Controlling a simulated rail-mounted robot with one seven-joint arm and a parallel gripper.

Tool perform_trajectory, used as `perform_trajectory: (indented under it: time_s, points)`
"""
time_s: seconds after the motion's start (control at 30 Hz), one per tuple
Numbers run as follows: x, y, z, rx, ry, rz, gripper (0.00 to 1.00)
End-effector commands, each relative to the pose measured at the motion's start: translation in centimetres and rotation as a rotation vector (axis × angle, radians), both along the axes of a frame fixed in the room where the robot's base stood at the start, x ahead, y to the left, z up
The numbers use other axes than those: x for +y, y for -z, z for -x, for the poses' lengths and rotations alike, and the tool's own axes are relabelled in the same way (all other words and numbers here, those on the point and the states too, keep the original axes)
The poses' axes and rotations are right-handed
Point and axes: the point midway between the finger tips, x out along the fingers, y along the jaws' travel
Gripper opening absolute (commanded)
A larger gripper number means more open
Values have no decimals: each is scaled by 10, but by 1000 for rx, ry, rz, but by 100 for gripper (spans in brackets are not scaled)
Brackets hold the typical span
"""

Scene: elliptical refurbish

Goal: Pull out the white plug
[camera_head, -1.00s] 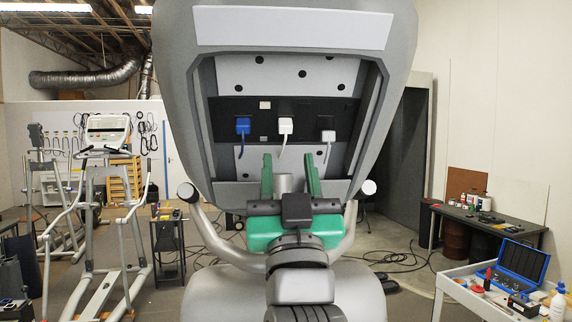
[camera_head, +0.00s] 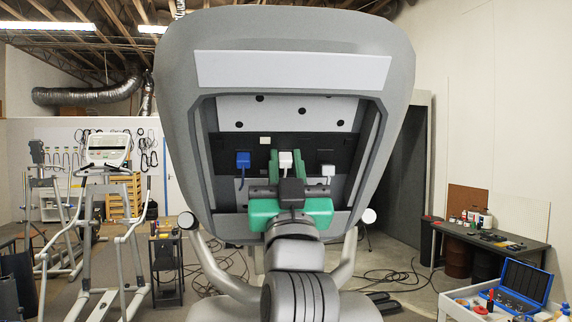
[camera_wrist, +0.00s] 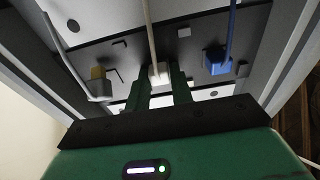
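The white plug (camera_head: 285,157) sits in the middle of the black strip inside the open back of the console, with its cord hanging down. It also shows in the wrist view (camera_wrist: 159,73), between my fingertips. My gripper (camera_head: 285,156), with green fingers, reaches into the console from below. Its fingers (camera_wrist: 160,75) lie close against both sides of the plug and look shut on it. The plug looks seated against the strip. Parts of its lower body and cord are hidden by the gripper in the head view.
A blue plug (camera_head: 243,160) is left of the white one, and a pale grey plug (camera_head: 327,170) is to the right. They swap sides in the wrist view. The console's grey rim (camera_head: 207,150) surrounds the opening. A cart with a blue case (camera_head: 525,282) stands at lower right.

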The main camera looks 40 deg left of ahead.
Motion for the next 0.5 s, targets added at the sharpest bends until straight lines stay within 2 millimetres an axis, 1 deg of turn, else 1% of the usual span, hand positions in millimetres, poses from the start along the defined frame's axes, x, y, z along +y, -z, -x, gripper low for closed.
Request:
perform_trajectory:
  time_s: [0.03, 0.1, 0.27, 0.43, 0.5]
  points:
    - [0, 0, 0, 0, 0, 0, 12]
    - [0, 0, 0, 0, 0, 0, 0]
    - [0, 1, 0, 0, 0, 0, 0]
    - [-9, 13, 9, -1, 0, -1, 0]
    - [-10, 13, 11, 0, -1, -1, 0]
